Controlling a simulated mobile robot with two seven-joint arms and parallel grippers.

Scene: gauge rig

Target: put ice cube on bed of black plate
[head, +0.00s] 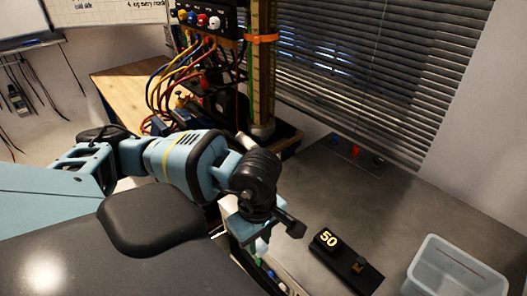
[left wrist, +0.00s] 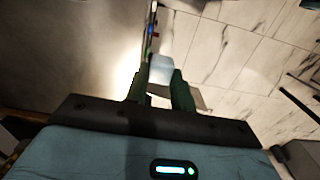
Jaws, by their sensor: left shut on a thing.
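My left gripper (head: 262,236) hangs beyond the dark seat-like shape, over the near left edge of the grey counter. In the left wrist view its two dark green fingers (left wrist: 160,84) are shut on a pale, bluish-white ice cube (left wrist: 160,67), which shows at the fingertips. In the head view the ice cube (head: 262,246) is a small pale patch under the gripper, mostly hidden. The black plate (head: 349,264), marked with a yellow "50" and bearing a small brassy piece, lies on the counter to the right of the gripper, apart from it. My right gripper is not in view.
A clear plastic bin (head: 455,270) stands right of the plate. A small panel with red and dark knobs (head: 355,152) lies at the back by the blinds. A rig with coloured cables (head: 205,75) stands behind my arm. The counter's middle is clear.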

